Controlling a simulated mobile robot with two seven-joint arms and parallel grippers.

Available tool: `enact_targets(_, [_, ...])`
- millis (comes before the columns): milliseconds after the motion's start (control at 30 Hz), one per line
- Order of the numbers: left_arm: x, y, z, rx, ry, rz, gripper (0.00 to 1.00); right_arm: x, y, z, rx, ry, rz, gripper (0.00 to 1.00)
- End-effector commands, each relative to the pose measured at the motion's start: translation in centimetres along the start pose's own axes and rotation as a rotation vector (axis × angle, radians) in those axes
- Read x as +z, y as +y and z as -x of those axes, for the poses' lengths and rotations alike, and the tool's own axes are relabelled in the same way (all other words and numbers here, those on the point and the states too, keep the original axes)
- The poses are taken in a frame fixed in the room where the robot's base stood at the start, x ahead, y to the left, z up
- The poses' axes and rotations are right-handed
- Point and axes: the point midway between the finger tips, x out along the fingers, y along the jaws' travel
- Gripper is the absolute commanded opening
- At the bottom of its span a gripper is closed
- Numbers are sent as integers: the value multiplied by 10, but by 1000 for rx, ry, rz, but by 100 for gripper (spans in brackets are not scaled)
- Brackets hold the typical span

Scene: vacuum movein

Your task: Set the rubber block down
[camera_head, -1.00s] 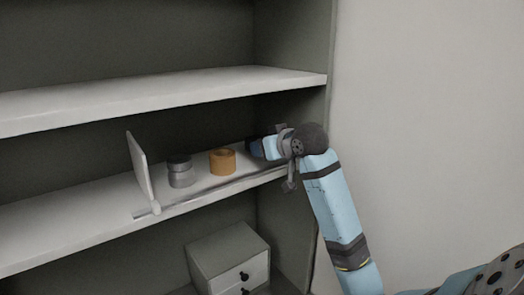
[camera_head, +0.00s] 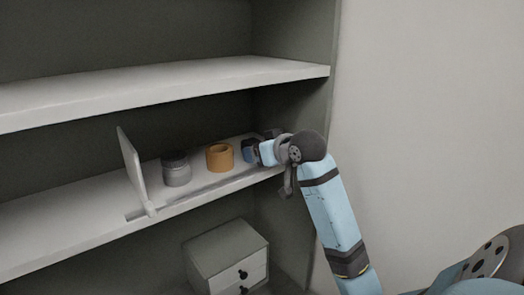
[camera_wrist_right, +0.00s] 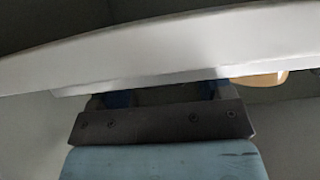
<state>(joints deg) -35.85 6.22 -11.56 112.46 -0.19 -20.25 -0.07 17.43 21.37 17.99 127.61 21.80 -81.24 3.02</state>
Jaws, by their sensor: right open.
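My right gripper (camera_head: 260,146) reaches over the right end of the middle shelf (camera_head: 75,225), just right of an orange ring-shaped roll (camera_head: 220,158). In the right wrist view, the right gripper (camera_wrist_right: 168,94) shows two blue fingers set wide apart, partly hidden behind the pale shelf edge (camera_wrist_right: 180,50). It is open. A dark patch lies between the fingers, but I cannot tell whether it is the rubber block or shadow. The rubber block cannot be made out clearly in either view. My left gripper is out of view.
A grey jar (camera_head: 176,170) stands left of the orange roll, and an upright white panel (camera_head: 131,167) stands left of the jar. An upper shelf (camera_head: 170,88) is above. A small drawer box (camera_head: 225,255) sits below. The middle shelf's left part is clear.

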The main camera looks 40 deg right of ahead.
Motion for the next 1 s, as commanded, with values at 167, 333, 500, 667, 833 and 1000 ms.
enact_targets(167, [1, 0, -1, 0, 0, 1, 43, -4, 0, 4, 0, 3, 1, 73])
enact_targets(333, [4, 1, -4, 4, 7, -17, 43, -2, 0, 33, 2, 5, 3, 73])
enact_targets(500, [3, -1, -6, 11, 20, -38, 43, -2, 0, 71, 3, 5, 4, 73])
enact_targets(667, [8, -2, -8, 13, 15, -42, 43, -3, 0, 100, 2, 5, 3, 73])
enact_targets(833, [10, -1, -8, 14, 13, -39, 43, -4, 0, 118, 0, 3, 1, 73])
enact_targets(1000, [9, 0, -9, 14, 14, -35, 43, -4, 0, 122, 1, 2, 1, 73])
